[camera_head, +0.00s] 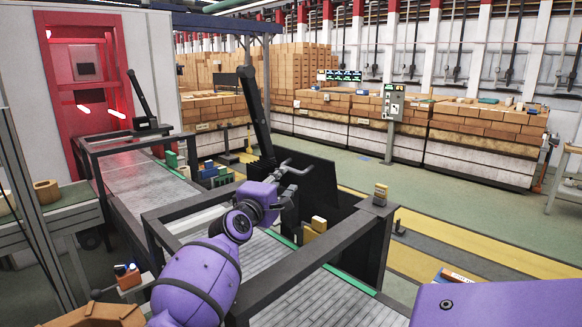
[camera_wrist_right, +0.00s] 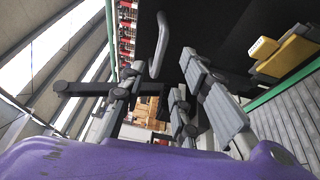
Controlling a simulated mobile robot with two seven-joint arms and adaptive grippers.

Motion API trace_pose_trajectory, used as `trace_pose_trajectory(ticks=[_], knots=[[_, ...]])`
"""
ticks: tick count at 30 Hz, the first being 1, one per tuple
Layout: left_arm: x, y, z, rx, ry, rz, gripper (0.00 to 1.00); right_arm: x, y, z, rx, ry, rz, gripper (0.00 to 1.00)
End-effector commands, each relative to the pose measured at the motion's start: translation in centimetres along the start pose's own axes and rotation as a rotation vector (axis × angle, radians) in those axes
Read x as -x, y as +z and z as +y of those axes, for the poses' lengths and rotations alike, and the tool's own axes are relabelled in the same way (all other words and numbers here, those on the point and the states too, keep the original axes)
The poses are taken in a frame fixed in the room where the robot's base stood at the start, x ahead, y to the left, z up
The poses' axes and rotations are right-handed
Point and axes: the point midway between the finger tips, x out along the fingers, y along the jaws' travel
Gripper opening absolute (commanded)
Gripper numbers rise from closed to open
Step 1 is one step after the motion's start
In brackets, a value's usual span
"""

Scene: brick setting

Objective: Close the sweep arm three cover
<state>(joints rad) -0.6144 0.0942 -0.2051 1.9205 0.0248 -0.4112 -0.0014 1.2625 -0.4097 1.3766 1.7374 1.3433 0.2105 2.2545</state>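The cover appears to be the black panel (camera_head: 318,178) standing open beside the conveyor, at the foot of a raised black sweep arm (camera_head: 257,115). A bent grey handle (camera_head: 298,170) sticks out from it. In the right wrist view, the handle (camera_wrist_right: 158,45) lies ahead of and between the spread fingers (camera_wrist_right: 158,88), against the black panel (camera_wrist_right: 215,28). The fingers look open and nothing shows clamped.
A dark rail frame (camera_head: 300,270) runs along the roller conveyor (camera_head: 320,300) in front. Brick stacks (camera_head: 480,125) stand behind, across open green floor.

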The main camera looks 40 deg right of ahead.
Motion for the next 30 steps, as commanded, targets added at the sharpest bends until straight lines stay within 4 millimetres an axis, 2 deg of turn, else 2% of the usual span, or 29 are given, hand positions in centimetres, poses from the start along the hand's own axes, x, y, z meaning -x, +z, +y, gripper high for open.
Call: trace_pose_trajectory(ticks=[5, 15, 18, 22, 30], knots=[[0.1, 0.4, -0.2, -0.003, -0.002, -0.007, 0.45, -0.4, 0.1, 0.1, -0.005, 0.001, -0.006, 0.29], [0.2, 0.9, -0.5, -0.006, -0.006, -0.016, 0.45, -2.7, 0.0, 0.1, -0.006, -0.002, -0.001, 0.29], [0.2, 0.8, -0.5, -0.004, -0.006, -0.014, 0.45, -4.8, 0.1, 0.0, -0.004, -0.001, -0.003, 0.29], [0.2, 0.6, -0.4, -0.004, -0.005, -0.01, 0.45, -6.5, 0.1, 0.0, -0.004, -0.001, -0.003, 0.29], [0.1, 0.2, 0.0, 0.0, 0.0, -0.004, 0.45, -7.8, 0.0, 0.0, -0.005, -0.001, -0.001, 0.29]])
